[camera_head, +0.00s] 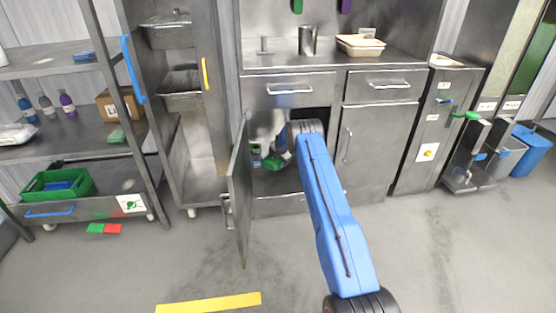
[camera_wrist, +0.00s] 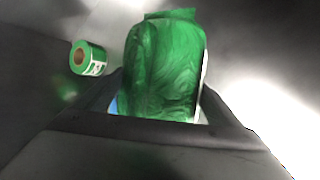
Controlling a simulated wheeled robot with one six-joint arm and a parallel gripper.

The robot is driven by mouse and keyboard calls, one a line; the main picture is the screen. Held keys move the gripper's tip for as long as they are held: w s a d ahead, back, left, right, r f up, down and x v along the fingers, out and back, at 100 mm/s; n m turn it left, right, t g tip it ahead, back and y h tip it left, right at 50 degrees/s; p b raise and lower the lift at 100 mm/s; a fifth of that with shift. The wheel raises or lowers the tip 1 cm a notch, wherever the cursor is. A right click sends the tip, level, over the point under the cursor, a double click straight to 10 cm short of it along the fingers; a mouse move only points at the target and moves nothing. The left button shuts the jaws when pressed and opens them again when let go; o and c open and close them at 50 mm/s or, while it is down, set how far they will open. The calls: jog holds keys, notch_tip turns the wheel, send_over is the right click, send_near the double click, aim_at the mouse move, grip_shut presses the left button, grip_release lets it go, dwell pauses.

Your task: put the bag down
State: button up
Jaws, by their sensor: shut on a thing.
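The bag (camera_wrist: 163,70) is green with a marbled pattern and fills the middle of the wrist view. My gripper (camera_wrist: 158,118) is shut on it, and its dark jaws cover the bag's lower part. In the head view my blue arm reaches into an open lower cabinet (camera_head: 275,201). Whether the bag touches the cabinet floor cannot be told.
A green roll with a label (camera_wrist: 88,58) is left of the bag in the wrist view. The cabinet door (camera_head: 239,195) stands open on the left. A steel counter (camera_head: 330,60) is above, with a cup (camera_head: 307,40) and a tray (camera_head: 360,46).

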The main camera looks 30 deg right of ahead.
jog(key=shift+f, duration=0.4)
dwell(0.5)
jog(key=o, duration=1.9)
jog(key=shift+f, duration=0.15)
jog(key=shift+c, duration=0.2)
jog(key=shift+s, duration=0.1)
jog(key=shift+f, duration=0.15)
jog(key=shift+s+r, duration=0.15)
jog(key=shift+r, duration=0.6)
jog(key=v, duration=1)
jog(key=shift+a+r, duration=0.1)
jog(key=shift+r, duration=0.2)
jog(key=shift+s+r, duration=0.35)
jog(key=shift+r, duration=0.2)
jog(key=shift+a, duration=0.1)
